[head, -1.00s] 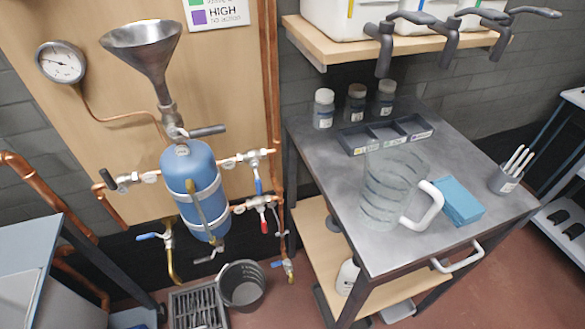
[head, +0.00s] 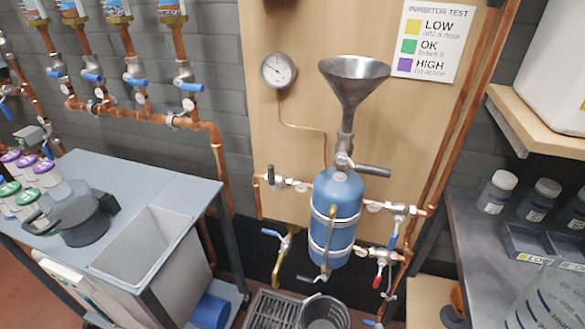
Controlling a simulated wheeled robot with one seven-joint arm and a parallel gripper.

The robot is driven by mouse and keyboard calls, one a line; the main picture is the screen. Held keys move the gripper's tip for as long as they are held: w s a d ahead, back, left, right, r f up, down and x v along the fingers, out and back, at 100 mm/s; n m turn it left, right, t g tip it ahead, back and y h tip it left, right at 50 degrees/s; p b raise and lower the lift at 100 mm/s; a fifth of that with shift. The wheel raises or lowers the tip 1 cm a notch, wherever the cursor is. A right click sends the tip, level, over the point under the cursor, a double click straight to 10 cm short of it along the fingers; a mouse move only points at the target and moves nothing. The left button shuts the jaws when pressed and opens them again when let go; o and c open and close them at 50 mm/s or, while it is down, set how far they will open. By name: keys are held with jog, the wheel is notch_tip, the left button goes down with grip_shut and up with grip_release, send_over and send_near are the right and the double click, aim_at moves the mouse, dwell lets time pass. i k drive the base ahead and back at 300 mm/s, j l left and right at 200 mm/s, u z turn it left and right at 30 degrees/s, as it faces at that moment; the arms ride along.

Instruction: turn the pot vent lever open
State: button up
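The blue dosing pot (head: 338,215) hangs upright on the wooden wall panel, under a steel funnel (head: 354,82). A dark grey lever (head: 373,171) on the valve below the funnel points right, roughly level. A black-handled lever (head: 271,174) is on the pipe left of the pot. A blue lever (head: 392,239) points down at the right, with a red lever (head: 377,280) below it. Another blue lever (head: 271,233) sits on a brass outlet at lower left. I cannot tell which one is the vent lever. My gripper is not in view.
A grey cart (head: 140,185) with bottles and a dark round object (head: 75,222) stands at left. A floor grate (head: 270,310) and dark bucket (head: 323,312) lie below the pot. A metal bench (head: 470,260) with jars and a clear jug (head: 548,295) is at right.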

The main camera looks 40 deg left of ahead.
aim_at(275, 188)
jog(key=i+j+u, duration=0.1)
jog(key=u, duration=0.2)
jog(key=i+u, duration=0.3)
jog(key=u, duration=1.15)
